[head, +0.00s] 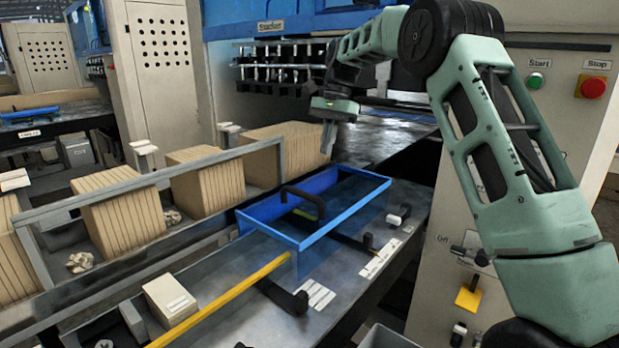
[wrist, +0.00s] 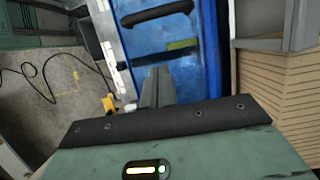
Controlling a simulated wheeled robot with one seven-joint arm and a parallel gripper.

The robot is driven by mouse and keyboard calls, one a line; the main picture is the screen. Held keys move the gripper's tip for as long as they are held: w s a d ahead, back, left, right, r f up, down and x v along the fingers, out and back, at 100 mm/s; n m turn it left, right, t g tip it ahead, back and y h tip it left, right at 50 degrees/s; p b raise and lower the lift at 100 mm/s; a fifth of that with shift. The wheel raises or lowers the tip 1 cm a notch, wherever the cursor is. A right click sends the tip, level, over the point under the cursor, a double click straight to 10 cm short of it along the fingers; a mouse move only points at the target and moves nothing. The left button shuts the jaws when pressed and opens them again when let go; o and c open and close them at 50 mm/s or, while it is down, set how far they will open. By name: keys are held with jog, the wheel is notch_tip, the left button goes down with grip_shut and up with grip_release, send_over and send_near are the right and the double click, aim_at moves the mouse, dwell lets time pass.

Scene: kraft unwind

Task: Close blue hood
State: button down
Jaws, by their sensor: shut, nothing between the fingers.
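The blue hood (head: 345,213) is a rectangular blue frame with see-through sides over the metal bed, right of the carton row. A black curved handle (head: 305,198) shows within its outline. In the wrist view the hood (wrist: 190,62) fills the upper middle, with the black handle (wrist: 157,13) near the top edge. My gripper (head: 328,138) is above and behind the hood's far end, pointing down, apart from it in the head view. Its fingers (wrist: 156,75) are together and empty. I cannot tell exactly how far the hood stands open.
Cartons (head: 205,182) stand in a row behind a grey rail on the left. A yellow bar (head: 225,299) runs along the bed's front. A control panel with a green Start button (head: 535,80) and red Stop button (head: 593,87) is at the right.

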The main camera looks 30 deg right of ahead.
jog(key=p, duration=0.2)
send_near(313, 205)
jog(key=shift+w+d+f, duration=0.15)
jog(key=shift+d+f, duration=0.05)
jog(key=shift+f, duration=0.45)
jog(key=a, duration=0.2)
jog(key=s+a+p, duration=0.1)
jog(key=shift+f, duration=0.35)
jog(key=shift+s+a+f, duration=0.15)
jog(key=shift+a+f, duration=0.1)
jog(key=shift+a, duration=0.15)
jog(key=shift+a, duration=0.1)
jog(key=s+a+p, duration=0.1)
jog(key=s+a, duration=0.3)
jog(key=a, duration=0.8)
jog(key=s+a+p, duration=0.1)
jog(key=s+a, duration=0.4)
jog(key=a, duration=0.7)
jog(key=s+a+p, duration=0.1)
jog(key=s+a, duration=0.3)
jog(key=a, duration=0.8)
jog(key=shift+s+a, duration=0.2)
jog(key=shift+a, duration=0.05)
